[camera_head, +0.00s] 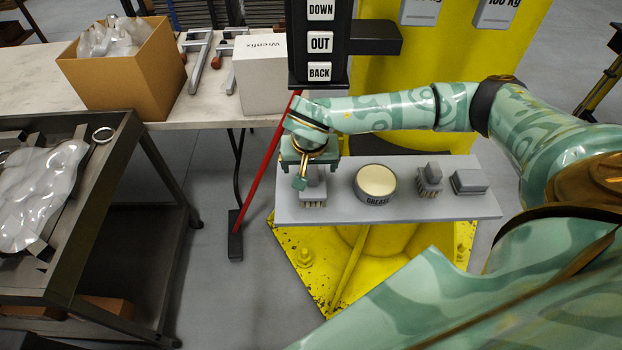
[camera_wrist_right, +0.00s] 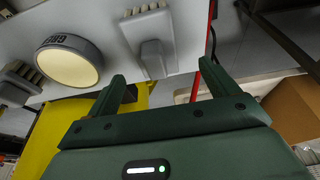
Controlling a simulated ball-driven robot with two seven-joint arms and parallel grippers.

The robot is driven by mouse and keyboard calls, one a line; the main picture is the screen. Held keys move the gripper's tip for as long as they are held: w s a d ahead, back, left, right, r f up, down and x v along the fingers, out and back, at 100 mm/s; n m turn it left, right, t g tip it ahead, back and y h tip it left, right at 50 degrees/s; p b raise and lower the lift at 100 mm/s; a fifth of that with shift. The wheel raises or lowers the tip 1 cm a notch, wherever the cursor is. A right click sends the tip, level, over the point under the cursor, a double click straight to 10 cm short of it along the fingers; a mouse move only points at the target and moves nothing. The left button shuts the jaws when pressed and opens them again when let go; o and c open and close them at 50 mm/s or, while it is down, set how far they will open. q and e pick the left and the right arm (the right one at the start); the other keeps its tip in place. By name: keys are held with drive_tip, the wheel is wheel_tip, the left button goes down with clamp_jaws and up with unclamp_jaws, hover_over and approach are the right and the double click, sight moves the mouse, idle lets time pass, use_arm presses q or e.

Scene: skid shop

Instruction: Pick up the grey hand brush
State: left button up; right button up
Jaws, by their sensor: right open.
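A grey hand brush (camera_head: 316,194) with pale bristles is at the left end of the grey shelf (camera_head: 345,212), partly hidden by my right gripper (camera_head: 309,168). In the right wrist view the same brush (camera_wrist_right: 148,36) shows its broad head and stubby handle. The handle points toward the gap between the fingers of my right gripper (camera_wrist_right: 165,74). The fingers are apart with nothing between them, and I cannot tell whether either touches the brush. A second, similar grey brush (camera_head: 430,181) stands farther right on the shelf. My left gripper is out of view.
A round grease tin (camera_head: 376,182) sits between the brushes, and a grey block (camera_head: 469,182) is near the right end. A red-handled broom (camera_head: 262,175) leans left of the shelf. A dark cart (camera_head: 150,185) stands at left, a workbench (camera_head: 215,110) behind.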

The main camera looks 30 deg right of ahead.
sight(312, 171)
drive_tip(key=shift+w+f, duration=0.2)
drive_tip(key=shift+f, duration=0.4)
drive_tip(key=shift+d+f, duration=0.1)
drive_tip(key=shift+f, duration=0.05)
drive_tip(key=x, duration=0.1)
drive_tip(key=b+x, duration=0.1)
drive_tip(key=x, duration=0.3)
drive_tip(key=shift+s+d+f, duration=0.1)
drive_tip(key=shift+d, duration=0.25)
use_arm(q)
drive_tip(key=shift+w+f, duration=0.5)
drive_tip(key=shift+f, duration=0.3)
use_arm(e)
drive_tip(key=c, duration=1.2)
